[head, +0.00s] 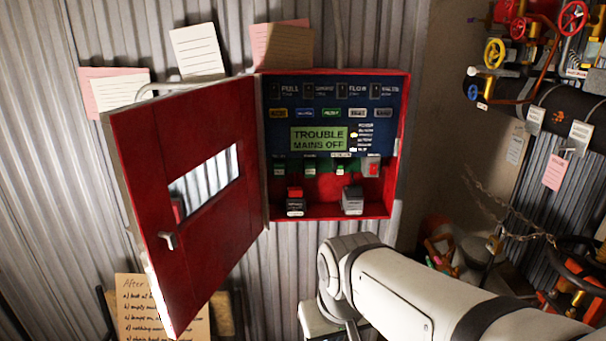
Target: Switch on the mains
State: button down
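A red alarm panel cabinet (400,150) is fixed to the corrugated wall. Its red door (195,220), with a window and a small handle, stands open to the left. A green display (319,139) inside reads "TROUBLE MAINS OFF". Below it is a row of small green parts and, at the right, a grey switch-like unit with a red part (372,167); its label and position are too small to read. Two dark battery-like blocks stand at the bottom, left (295,203) and right (353,201). My arm reaches in from lower right, below the cabinet; my gripper does not show.
Pipes with red and yellow valve wheels (494,52) and hanging tags are at the right. A chain (510,212) hangs below them. Paper notes (197,50) are around the cabinet, and a handwritten sheet (160,305) is at lower left. The space before the open cabinet looks clear.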

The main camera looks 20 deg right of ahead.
aim_at(373, 168)
jog(key=u, duration=0.3)
jog(key=k, duration=1)
jog(key=z, duration=0.65)
jog(key=i, duration=1)
jog(key=z, duration=0.05)
